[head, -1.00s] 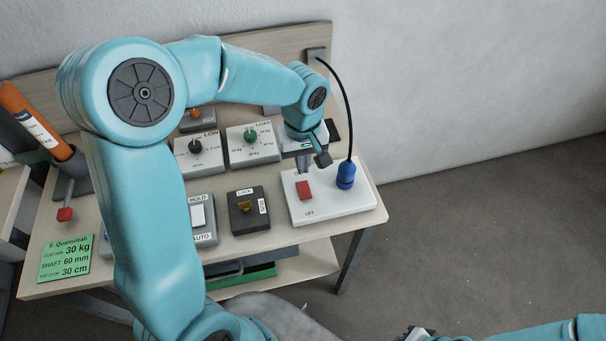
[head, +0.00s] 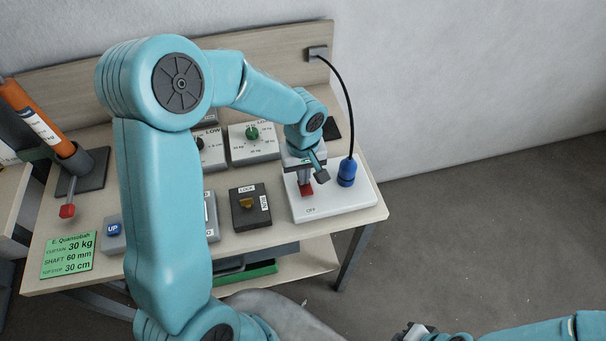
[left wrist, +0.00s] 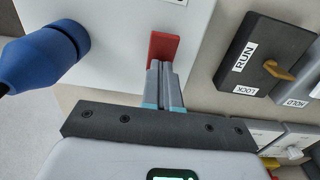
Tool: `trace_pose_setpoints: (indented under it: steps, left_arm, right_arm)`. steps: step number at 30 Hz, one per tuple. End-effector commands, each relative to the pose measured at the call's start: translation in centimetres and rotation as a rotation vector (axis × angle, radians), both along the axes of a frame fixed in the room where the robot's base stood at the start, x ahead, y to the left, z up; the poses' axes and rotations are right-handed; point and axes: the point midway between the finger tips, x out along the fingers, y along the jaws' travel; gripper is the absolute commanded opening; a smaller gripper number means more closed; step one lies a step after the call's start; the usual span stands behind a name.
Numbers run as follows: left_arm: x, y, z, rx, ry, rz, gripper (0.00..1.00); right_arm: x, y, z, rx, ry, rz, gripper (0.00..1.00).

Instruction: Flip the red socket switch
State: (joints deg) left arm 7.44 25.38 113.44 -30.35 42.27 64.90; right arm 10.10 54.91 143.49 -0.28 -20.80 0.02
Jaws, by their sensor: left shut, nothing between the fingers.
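The red socket switch (head: 306,190) sits on a white socket board (head: 335,205) at the right end of the bench. It also shows in the left wrist view (left wrist: 164,46). My left gripper (head: 304,181) is shut and empty, with its fingertips at the red switch, seemingly touching it. In the left wrist view the closed fingertips (left wrist: 163,68) overlap the switch's near end. The fingers hide part of the switch, so its exact tilt is unclear. An OFF label shows on the board's front side. My right gripper (head: 415,331) is partly in view at the bottom edge; its jaws are unclear.
A blue plug (head: 347,172) with a black cable (head: 347,100) stands on the board right of the switch. A dark box with a yellow key-like knob (head: 246,203) lies to the left. A green-knob dial box (head: 253,142) is behind. Open floor lies right of the bench.

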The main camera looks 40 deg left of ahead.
Motion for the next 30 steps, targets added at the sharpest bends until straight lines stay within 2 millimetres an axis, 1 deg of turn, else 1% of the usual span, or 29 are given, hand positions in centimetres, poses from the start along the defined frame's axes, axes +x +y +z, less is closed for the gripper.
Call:
trace_pose_setpoints:
  steps: [7, 18, 26, 29, 30]
  left_arm:
    - [-0.3, -0.2, -0.1, -0.001, 0.007, -0.001, 0.00]
    - [-1.1, -1.2, 0.4, -0.001, 0.005, -0.001, 0.00]
    - [-1.1, -1.2, 0.6, 0.000, 0.006, 0.000, 0.00]
    - [-1.0, -1.0, 1.3, -0.001, 0.005, 0.000, 0.00]
    - [-1.0, -0.9, 1.9, -0.001, 0.005, 0.001, 0.00]
  right_arm:
    - [0.0, 0.0, 0.0, 0.000, 0.000, 0.000, 0.00]
    - [0.0, 0.0, -0.6, 0.000, 0.000, 0.000, 0.00]
    - [0.0, 0.0, -0.5, 0.000, 0.000, 0.000, 0.00]
    - [0.0, 0.0, 0.0, 0.000, 0.000, 0.000, 0.00]
    - [0.0, 0.0, 0.4, 0.000, 0.000, 0.000, 0.00]
